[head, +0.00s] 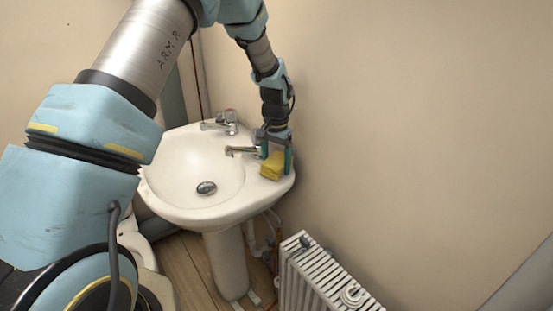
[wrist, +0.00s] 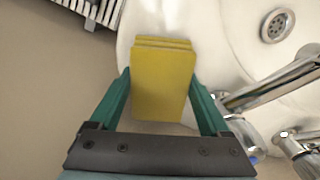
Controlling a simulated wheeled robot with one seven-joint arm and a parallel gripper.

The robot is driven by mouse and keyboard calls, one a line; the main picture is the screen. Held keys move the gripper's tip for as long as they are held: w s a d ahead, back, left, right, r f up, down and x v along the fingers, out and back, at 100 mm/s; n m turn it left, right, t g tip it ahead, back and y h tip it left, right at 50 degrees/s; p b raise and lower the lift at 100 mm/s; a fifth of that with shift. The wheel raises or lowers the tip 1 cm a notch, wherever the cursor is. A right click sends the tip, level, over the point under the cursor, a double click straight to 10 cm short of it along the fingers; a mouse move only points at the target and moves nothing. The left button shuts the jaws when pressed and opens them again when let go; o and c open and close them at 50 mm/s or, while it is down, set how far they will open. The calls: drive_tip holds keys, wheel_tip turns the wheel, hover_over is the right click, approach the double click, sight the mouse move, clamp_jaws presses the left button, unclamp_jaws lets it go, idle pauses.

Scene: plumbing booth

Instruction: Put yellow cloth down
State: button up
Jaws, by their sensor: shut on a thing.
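The yellow cloth (head: 273,166) is a folded, layered block at the right rim of the white sink (head: 172,205). My gripper (head: 275,160) reaches down over that rim, and its green fingers stand on either side of the cloth. In the wrist view the cloth (wrist: 162,82) lies between the two finger ends of my gripper (wrist: 160,92), which is shut on it. The white sink rim (wrist: 205,50) shows around and beneath the cloth. I cannot tell whether the cloth touches the rim or is just above it.
Two chrome taps stand at the back of the sink; the nearer tap (head: 241,150) is just left of the cloth and also shows in the wrist view (wrist: 270,82). The drain (head: 206,188) is in the basin. A white radiator (head: 318,278) stands below right. The wall is close behind.

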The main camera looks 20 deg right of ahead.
drive_tip(key=shift+f, duration=0.15)
drive_tip(key=shift+f, duration=0.1)
drive_tip(key=o, duration=1.3)
